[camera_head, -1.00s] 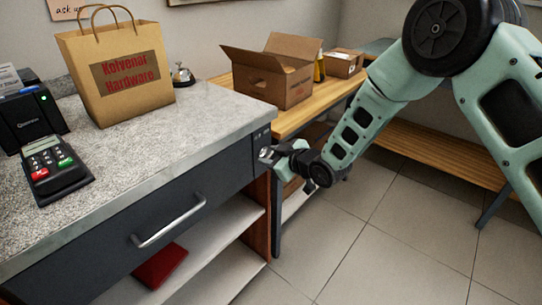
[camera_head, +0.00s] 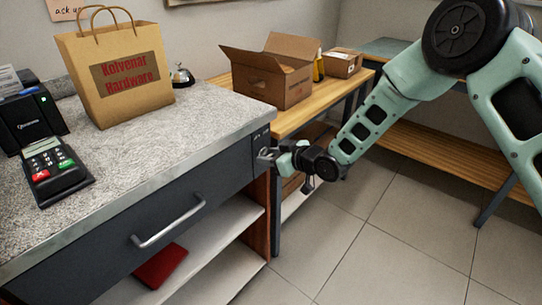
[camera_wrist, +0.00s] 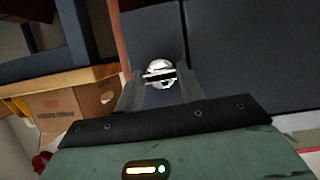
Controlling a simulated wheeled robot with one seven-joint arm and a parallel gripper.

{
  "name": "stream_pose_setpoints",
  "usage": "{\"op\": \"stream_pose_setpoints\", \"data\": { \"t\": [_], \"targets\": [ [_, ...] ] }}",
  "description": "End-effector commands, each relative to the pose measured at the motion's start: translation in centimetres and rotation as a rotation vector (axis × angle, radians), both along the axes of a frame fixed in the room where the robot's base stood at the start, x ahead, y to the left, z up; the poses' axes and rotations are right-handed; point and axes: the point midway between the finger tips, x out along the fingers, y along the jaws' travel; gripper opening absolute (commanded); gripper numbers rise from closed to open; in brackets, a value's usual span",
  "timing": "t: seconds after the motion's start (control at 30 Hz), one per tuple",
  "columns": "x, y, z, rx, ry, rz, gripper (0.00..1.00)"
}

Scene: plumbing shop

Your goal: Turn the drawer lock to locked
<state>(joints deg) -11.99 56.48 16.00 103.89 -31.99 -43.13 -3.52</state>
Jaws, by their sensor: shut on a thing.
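The drawer lock (camera_wrist: 160,73) is a round silver piece with a dark bar across it, set in the dark counter front. In the wrist view it sits between my two fingers. My gripper (camera_head: 268,154) is at the right end of the counter front, beside the drawer (camera_head: 160,216), and is shut on the lock. In the head view my gripper mostly covers the lock. The drawer is closed flush, with a silver bar handle (camera_head: 168,222). I cannot read the lock's markings.
The grey stone countertop (camera_head: 190,128) holds a paper bag (camera_head: 118,75), a card terminal (camera_head: 54,165) and a service bell (camera_head: 181,74). A wooden bench with an open cardboard box (camera_head: 273,85) stands behind. The tiled floor (camera_head: 370,245) at right is clear.

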Motion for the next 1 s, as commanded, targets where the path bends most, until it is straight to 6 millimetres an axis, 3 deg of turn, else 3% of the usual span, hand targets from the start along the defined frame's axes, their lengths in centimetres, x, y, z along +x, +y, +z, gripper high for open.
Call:
{"op": "stream_pose_setpoints", "data": {
  "t": [0.03,0.1,0.53,1.0],
  "targets": [
    [0.0,0.0,-0.1,-0.001,0.001,0.000,0.41],
    [0.0,0.0,-0.1,-0.001,0.001,0.000,0.60],
    [-0.6,-0.8,0.4,-0.002,0.000,-0.001,0.60],
    [-6.5,-8.2,4.3,-0.001,0.000,-0.003,0.60]
  ]
}}
